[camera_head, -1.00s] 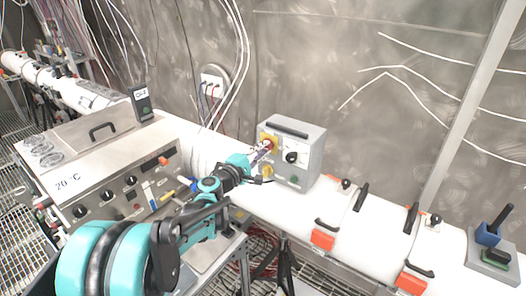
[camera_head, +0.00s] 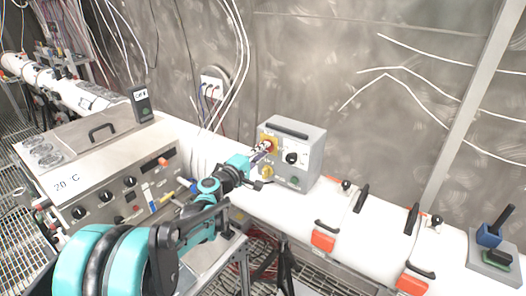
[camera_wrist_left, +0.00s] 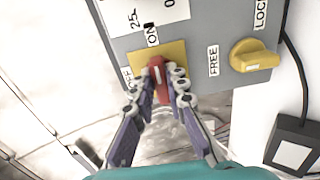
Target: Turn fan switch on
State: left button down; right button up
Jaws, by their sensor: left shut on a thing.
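The grey control box (camera_head: 303,149) stands on the white tube at the centre of the head view. In the left wrist view its panel shows a red switch handle (camera_wrist_left: 157,72) on a yellow plate (camera_wrist_left: 174,52), with an "ON" label and a partly hidden label to its left. My left gripper (camera_wrist_left: 166,80) is shut on the red handle, its fingers on either side of it. In the head view the left gripper (camera_head: 262,151) reaches the box's left front, hiding most of the switch. My right gripper is not in view.
A yellow FREE/LOCK knob (camera_wrist_left: 254,57) sits beside the switch in the wrist view, with a black cable and a black block (camera_wrist_left: 292,146) at right. A large metal unit (camera_head: 110,165) stands left. Orange-and-black clamps (camera_head: 323,241) line the tube at right.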

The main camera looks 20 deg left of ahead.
pick_arm(q)
jog(key=c, duration=1.5)
grip_release()
jog(key=shift+c, duration=0.2)
jog(key=v, duration=1.2)
jog(key=shift+d, duration=0.1)
